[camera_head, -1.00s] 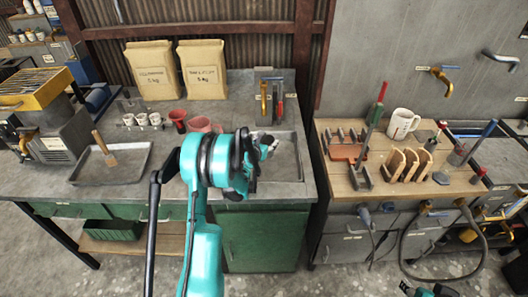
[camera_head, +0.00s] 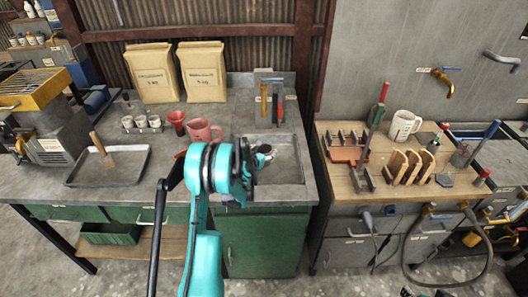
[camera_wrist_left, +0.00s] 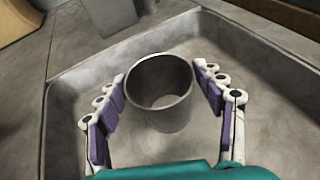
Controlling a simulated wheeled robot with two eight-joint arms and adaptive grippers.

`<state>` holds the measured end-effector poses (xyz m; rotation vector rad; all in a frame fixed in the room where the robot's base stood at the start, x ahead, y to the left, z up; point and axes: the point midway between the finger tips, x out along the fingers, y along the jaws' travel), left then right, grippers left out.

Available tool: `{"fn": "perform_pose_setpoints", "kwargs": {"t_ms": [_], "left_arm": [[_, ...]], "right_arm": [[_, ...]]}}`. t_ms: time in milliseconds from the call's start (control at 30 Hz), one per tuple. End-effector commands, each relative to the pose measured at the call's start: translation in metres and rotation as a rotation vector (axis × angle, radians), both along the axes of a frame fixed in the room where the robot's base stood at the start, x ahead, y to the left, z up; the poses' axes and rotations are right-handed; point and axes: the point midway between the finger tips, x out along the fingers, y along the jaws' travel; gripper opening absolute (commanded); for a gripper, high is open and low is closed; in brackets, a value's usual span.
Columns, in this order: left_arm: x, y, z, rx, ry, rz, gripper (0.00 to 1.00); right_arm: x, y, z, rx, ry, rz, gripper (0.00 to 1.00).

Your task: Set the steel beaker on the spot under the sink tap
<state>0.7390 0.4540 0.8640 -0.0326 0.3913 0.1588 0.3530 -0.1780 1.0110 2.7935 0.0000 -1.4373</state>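The steel beaker (camera_wrist_left: 160,98) is a grey, open-topped cup in the left wrist view. It is between the fingers of my left gripper (camera_wrist_left: 161,78), over the grey sink basin (camera_wrist_left: 245,55). The fingers are spread either side of it, with narrow gaps showing; I cannot tell whether its base rests on the floor. In the head view my left gripper (camera_head: 262,155) is at the basin (camera_head: 290,172) and largely hides the beaker. A brass tap with a blue lever (camera_head: 442,80) and a grey spout (camera_head: 500,60) are on the right wall. Only unclear dark bits, perhaps my right gripper, show at the bottom edge.
A pink jug (camera_head: 202,131) and red funnel (camera_head: 177,121) stand left of the basin. Brass (camera_head: 264,103) and red-and-black (camera_head: 279,105) upright fittings are behind it. A tray with a brush (camera_head: 120,172) lies left.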

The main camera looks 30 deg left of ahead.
Motion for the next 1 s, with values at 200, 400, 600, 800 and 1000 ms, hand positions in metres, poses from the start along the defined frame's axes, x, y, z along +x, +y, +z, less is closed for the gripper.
{"fn": "perform_pose_setpoints", "kwargs": {"t_ms": [200, 400, 600, 800, 1000], "left_arm": [[0.0, 0.0, 0.001, 0.0, 0.0, 0.0, 0.78], [0.0, 0.0, 0.006, 0.0, 0.0, 0.0, 0.78], [-0.034, -0.004, 0.02, 0.0, -0.001, 0.002, 0.78], [-0.075, -0.011, 0.037, -0.001, 0.0, 0.002, 0.78], [-0.102, -0.016, 0.047, 0.0, -0.001, 0.001, 0.78]], "right_arm": [[0.0, 0.0, 0.001, 0.0, 0.0, 0.0, 0.41], [0.0, 0.0, 0.006, 0.0, 0.0, 0.0, 0.41], [0.0, 0.0, 0.013, 0.0, 0.0, 0.0, 0.41], [0.0, 0.0, 0.021, 0.0, 0.0, 0.0, 0.41], [0.0, 0.0, 0.026, 0.0, 0.0, 0.0, 0.41]]}}
